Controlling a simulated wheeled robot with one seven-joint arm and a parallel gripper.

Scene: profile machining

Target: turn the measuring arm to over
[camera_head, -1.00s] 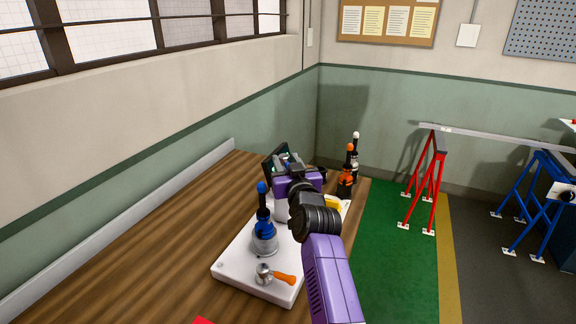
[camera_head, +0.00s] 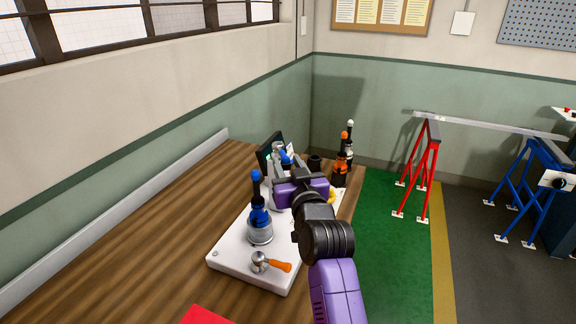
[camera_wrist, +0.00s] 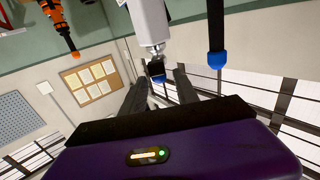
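A white arm-like part with a blue end (camera_wrist: 151,24) hangs into the wrist view, its end close to the gap between my fingers. I take it to be the measuring arm. In the head view, a blue-and-white part (camera_head: 286,158) shows just beyond my gripper, partly hidden by it. My gripper (camera_head: 279,165) is over the far part of a white plate (camera_head: 228,254). Its two fingers also show in the wrist view (camera_wrist: 160,90), apart, with no clear hold on anything. Whether they touch the white part, I cannot tell.
A blue-topped tool in a metal base (camera_head: 260,222) and an orange-handled tool (camera_head: 272,262) are on the plate's near part. A dark screen (camera_head: 268,150) stands behind. Orange-black tools (camera_head: 343,160) stand at the right edge. The wooden table (camera_head: 120,240) is clear at left.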

